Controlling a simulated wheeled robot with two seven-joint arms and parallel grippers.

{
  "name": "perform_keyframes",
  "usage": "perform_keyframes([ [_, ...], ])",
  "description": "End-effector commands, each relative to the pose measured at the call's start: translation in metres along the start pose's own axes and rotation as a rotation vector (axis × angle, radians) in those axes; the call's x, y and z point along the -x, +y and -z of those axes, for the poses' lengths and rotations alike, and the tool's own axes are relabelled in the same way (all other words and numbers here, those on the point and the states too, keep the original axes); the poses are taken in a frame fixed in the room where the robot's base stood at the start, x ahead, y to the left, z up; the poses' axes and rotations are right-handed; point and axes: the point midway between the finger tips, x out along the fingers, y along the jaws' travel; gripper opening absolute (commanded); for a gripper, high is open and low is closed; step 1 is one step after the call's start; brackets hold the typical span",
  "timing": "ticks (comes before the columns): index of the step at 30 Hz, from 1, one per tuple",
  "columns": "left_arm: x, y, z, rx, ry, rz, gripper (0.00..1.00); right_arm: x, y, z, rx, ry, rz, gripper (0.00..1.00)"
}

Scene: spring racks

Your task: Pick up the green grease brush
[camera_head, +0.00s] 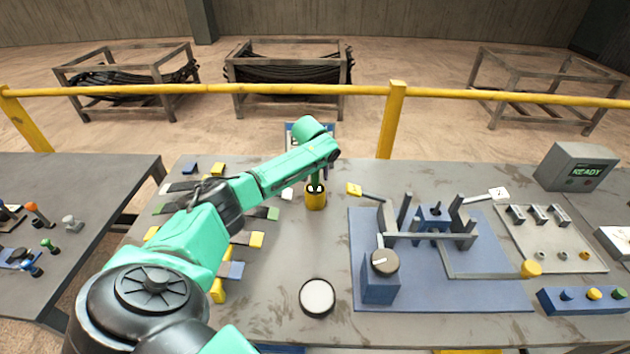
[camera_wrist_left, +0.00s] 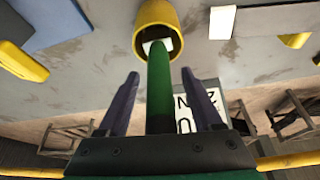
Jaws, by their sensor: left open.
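The green grease brush (camera_wrist_left: 159,90) shows in the left wrist view as a green handle. Its far end goes into a yellow cup (camera_wrist_left: 157,22), where a pale patch shows in the opening. The yellow cup (camera_head: 316,201) also stands on the table in the head view, just below the end of my left arm. My left gripper (camera_wrist_left: 160,76) is open, with one finger on each side of the green handle and a visible gap on both sides. In the head view the arm's end hides most of the brush. My right gripper is not in view.
Flat tools with yellow and green ends (camera_head: 256,239) lie left of the cup. A round white-topped container (camera_head: 317,296) stands in front. A blue board (camera_head: 490,295) with a metal fixture lies to the right. A yellow rail (camera_head: 300,88) runs behind the table.

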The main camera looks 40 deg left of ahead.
Motion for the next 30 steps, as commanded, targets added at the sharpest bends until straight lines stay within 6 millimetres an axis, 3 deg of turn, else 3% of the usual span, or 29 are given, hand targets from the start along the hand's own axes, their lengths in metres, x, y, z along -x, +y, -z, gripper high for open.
perform_keyframes([
  [8, -0.009, 0.000, 0.000, -0.002, 0.002, 0.000, 0.67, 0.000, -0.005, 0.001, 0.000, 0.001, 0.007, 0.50],
  [13, -0.009, 0.000, 0.000, -0.001, 0.001, 0.000, 0.02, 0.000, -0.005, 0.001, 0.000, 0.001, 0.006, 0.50],
  [24, -0.006, 0.000, 0.001, -0.001, 0.002, 0.000, 0.00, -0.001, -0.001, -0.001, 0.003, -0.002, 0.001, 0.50],
  [30, 0.018, 0.000, 0.011, -0.001, 0.005, -0.002, 0.00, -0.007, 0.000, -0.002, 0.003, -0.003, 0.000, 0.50],
])
